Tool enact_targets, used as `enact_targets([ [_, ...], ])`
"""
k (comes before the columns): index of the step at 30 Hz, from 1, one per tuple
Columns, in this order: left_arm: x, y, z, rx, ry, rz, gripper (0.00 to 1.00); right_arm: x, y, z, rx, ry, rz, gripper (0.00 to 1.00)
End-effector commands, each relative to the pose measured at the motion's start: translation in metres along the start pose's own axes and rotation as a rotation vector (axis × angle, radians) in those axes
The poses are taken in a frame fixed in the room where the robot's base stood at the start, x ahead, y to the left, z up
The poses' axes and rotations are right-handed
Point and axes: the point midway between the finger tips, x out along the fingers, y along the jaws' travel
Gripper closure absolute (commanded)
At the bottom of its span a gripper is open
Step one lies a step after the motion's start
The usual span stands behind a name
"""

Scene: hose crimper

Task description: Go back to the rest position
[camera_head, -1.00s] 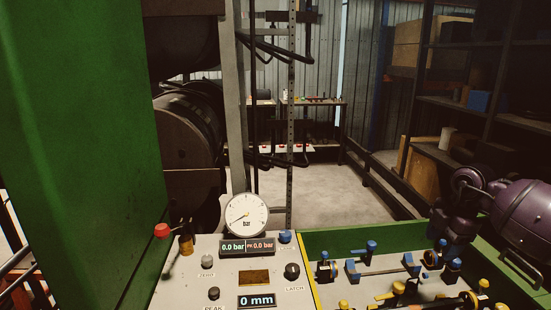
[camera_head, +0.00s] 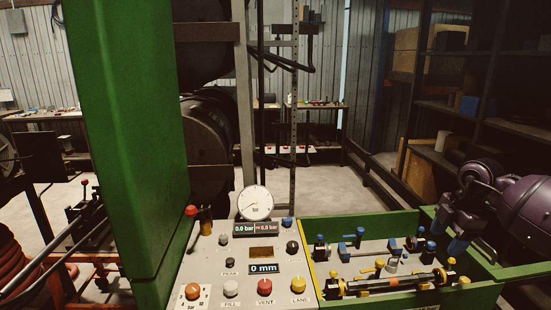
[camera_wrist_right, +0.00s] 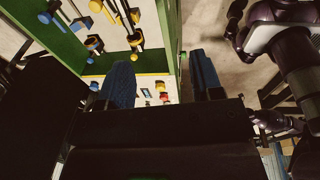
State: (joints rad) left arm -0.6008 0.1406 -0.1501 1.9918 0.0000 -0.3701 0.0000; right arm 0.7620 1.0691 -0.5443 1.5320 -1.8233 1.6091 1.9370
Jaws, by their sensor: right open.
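My right gripper (camera_head: 446,237) shows at the right of the head view, at the end of my purple arm. It is over the far right part of the green-edged tray (camera_head: 360,225). In the right wrist view, its two blue fingers (camera_wrist_right: 160,66) stand apart with nothing between them. The control panel (camera_head: 213,262) is in the lower middle of the head view, with a round gauge (camera_head: 255,203), knobs and lit displays. The lower display reads 0 mm. My left gripper is not in view.
A tall green housing (camera_head: 130,140) fills the left side, beside the panel. Dark shelving (camera_head: 480,100) stands at the right. Bare floor (camera_head: 340,185) lies behind the tray.

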Motion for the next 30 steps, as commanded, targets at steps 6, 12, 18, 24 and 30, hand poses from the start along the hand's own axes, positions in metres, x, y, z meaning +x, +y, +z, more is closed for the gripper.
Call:
enact_targets([
  [6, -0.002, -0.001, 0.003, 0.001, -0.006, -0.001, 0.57, -0.003, 0.02, -0.018, -0.273, 0.089, 0.14, 0.4],
  [12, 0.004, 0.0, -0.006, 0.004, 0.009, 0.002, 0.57, -0.028, 0.047, -0.074, -0.562, 0.291, 0.426, 0.4],
  [18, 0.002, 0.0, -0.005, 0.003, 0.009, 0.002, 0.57, -0.063, 0.063, -0.153, -0.758, 0.539, 0.829, 0.4],
  [24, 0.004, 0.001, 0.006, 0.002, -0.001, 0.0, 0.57, -0.069, 0.058, -0.197, -0.679, 0.734, 1.213, 0.4],
  [30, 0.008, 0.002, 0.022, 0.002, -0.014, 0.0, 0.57, -0.032, 0.043, -0.195, -0.319, 0.807, 1.463, 0.4],
])
